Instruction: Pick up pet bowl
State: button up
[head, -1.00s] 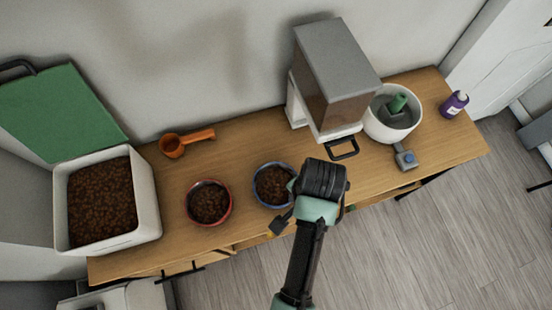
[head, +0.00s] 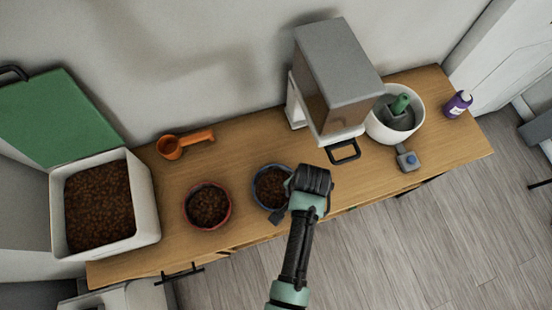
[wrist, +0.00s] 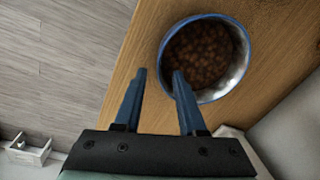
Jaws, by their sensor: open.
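A blue-rimmed pet bowl (head: 258,197) filled with brown kibble stands on the wooden counter in the head view, its right side hidden by my arm. In the wrist view the same blue-rimmed bowl (wrist: 240,84) shows at the upper right, with a metallic inner wall. My gripper (wrist: 160,75) is open and empty. Its right finger overlaps the bowl's near left rim in the picture; I cannot tell whether it touches. The left finger is outside the bowl. In the head view the fingers are mostly hidden at the bowl's right edge. A second, red-rimmed bowl (head: 229,217) of kibble stands to the left.
A white kibble bin (head: 148,205) with an open green lid stands at the left end. An orange scoop (head: 170,147) lies near the wall. A grey dispenser (head: 338,70), white round container (head: 373,128) and purple bottle (head: 457,104) stand to the right.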

aim_at(276, 189)
jog(key=shift+w+f, duration=0.15)
jog(key=shift+f, duration=1.5)
grip_shut()
